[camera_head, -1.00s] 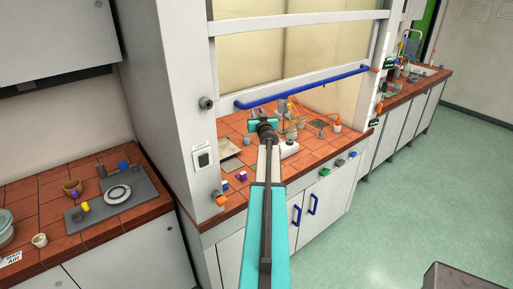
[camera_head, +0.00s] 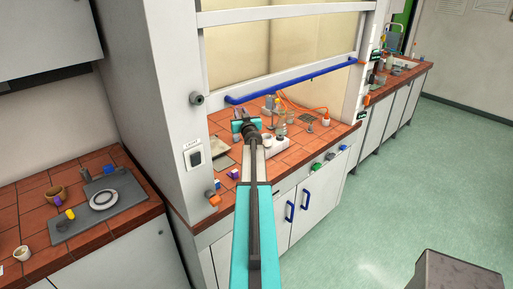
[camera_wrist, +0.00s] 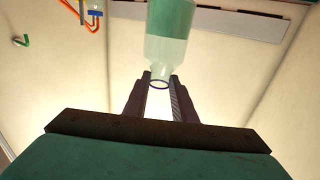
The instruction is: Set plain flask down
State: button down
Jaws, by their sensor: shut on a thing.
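My gripper (camera_wrist: 160,95) is shut on the neck of the plain flask (camera_wrist: 170,35) in the wrist view. The flask is clear glass with a green band or contents in its wide part, and its neck points down in that picture. In the head view my gripper (camera_head: 246,128) is inside the fume hood, over the tiled worktop (camera_head: 222,181). My arm hides most of the fingers there, and I cannot make out the held flask or its gap to the tiles.
Clear glassware (camera_head: 281,120) and a white device (camera_head: 275,143) stand right of my gripper. An orange hose (camera_head: 300,104) lies behind. A flat plate (camera_head: 218,147) lies at left. A blue sash bar (camera_head: 290,84) crosses the hood opening above. Small blocks (camera_head: 234,174) lie near the front edge.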

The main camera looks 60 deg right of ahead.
jog(key=shift+f+b, duration=1.85)
jog(key=shift+f, duration=0.1)
notch_tip(320, 180, down, 6)
jog(key=b, duration=0.1)
jog(key=shift+b, duration=0.3)
jog(key=shift+f, duration=0.1)
jog(key=shift+f, duration=1.75)
jog(key=shift+f, duration=0.15)
jog(key=c, duration=1.5)
grip_release()
jog(key=shift+o, duration=0.2)
